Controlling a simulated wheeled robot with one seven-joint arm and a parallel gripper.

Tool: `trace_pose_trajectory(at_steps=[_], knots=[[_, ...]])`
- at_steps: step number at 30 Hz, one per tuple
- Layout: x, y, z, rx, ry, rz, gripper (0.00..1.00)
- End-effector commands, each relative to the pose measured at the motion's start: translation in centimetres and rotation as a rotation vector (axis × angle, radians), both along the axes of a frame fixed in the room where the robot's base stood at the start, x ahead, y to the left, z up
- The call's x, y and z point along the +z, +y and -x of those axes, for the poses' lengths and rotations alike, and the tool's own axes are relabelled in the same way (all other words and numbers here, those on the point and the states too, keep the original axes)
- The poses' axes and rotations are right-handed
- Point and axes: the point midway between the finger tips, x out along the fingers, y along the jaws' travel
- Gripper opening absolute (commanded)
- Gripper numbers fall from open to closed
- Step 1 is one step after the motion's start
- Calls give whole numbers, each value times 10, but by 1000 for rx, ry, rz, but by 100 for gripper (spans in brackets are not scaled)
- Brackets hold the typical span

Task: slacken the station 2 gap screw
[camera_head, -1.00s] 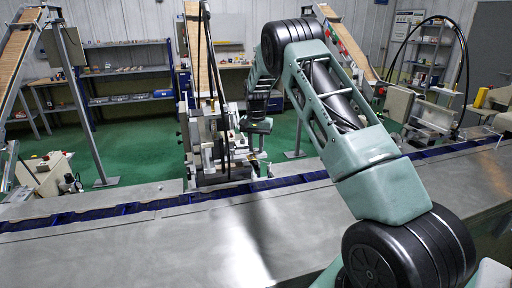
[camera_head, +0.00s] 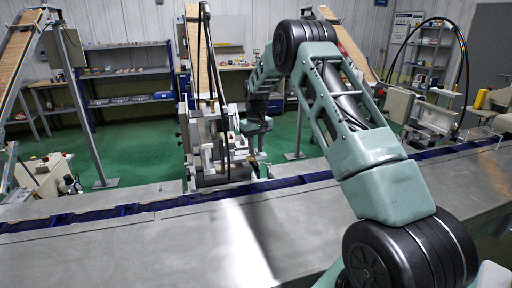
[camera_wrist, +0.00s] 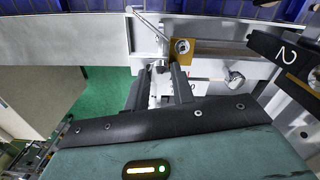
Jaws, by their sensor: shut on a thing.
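The station 2 machine (camera_head: 208,140) stands behind the conveyor in the head view. My gripper (camera_wrist: 158,74) shows in the wrist view with its two dark fingers close together around a small grey metal part (camera_wrist: 158,67). Whether this part is the gap screw or a tool cannot be told. Just above and to the right is a brass block (camera_wrist: 209,54) with a round socket-head screw (camera_wrist: 182,46). A thin bent metal rod (camera_wrist: 146,24) runs down towards that screw. A black plate marked 2 (camera_wrist: 285,52) is at the right. In the head view my fingertips are too small to make out.
A silver knob (camera_wrist: 235,78) sits right of my fingers, below the brass block. A pale metal rail (camera_wrist: 60,38) crosses the wrist view. The blue conveyor track (camera_head: 130,209) runs along the steel table (camera_head: 120,250). Shelves (camera_head: 130,85) stand far back.

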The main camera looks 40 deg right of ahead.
Motion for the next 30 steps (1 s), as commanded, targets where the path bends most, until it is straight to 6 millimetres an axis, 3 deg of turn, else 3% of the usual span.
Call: trace_pose_trajectory(at_steps=[20, 21, 23, 30], knots=[[1, 0, -1, 67, -3, 2, 2], [1, 0, -1, 67, -3, 2, 27], [1, 0, -1, 67, -3, 2, 44], [0, 0, 0, 67, -1, 1, 46]])
